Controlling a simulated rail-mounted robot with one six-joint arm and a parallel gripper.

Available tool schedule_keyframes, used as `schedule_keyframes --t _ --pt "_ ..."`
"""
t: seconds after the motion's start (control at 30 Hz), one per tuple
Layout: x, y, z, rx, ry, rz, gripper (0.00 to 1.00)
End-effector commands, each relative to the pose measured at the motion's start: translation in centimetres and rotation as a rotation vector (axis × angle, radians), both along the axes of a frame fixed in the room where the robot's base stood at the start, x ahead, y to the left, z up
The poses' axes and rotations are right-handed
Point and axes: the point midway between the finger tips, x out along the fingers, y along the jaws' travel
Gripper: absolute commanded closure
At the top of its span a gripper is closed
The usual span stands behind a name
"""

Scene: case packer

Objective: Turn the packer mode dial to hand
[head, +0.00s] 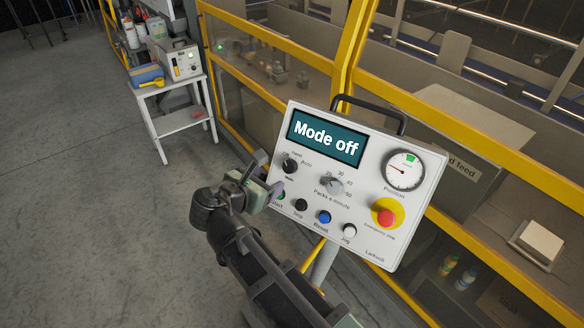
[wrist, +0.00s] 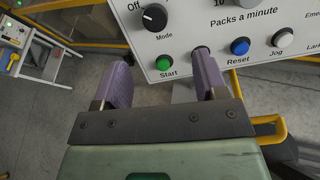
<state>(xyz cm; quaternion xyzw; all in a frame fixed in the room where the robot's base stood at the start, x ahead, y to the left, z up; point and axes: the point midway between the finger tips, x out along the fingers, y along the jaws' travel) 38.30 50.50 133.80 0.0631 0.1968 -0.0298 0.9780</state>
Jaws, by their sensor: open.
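The control panel (head: 300,222) is a tilted white box on a post. Its display (head: 326,137) reads "Mode off". The mode dial (head: 290,166) is a dark knob at the panel's left, under the display, with Off, Hand and Auto marks around it. In the wrist view the mode dial (wrist: 154,17) shows at the top, its white line toward Off at upper left. My gripper (wrist: 162,72) is open and empty, in front of the panel's lower left. Its fingers are below the dial and apart from it in the picture. In the head view my gripper (head: 262,178) partly covers the Start label.
The green start button (wrist: 163,63) shows between my fingers; the right finger covers part of the stop button. The speed knob (head: 332,185), reset button (head: 324,217), jog button (head: 349,230) and red emergency stop (head: 386,217) are nearby. A white side table (head: 180,121) stands at the left.

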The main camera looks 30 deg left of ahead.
Motion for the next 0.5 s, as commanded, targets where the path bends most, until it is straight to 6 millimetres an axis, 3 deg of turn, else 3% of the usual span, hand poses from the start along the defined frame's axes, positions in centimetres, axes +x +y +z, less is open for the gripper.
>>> schedule_keyframes --t 0.03,0.23,0.5 --pt "-0.2 0.7 0.2 0.003 -0.011 0.022 0.34" --pt "0.7 0.7 -0.4 0.006 -0.012 0.022 0.34" --pt "6.3 0.6 -3.0 0.006 -0.01 0.018 0.34"
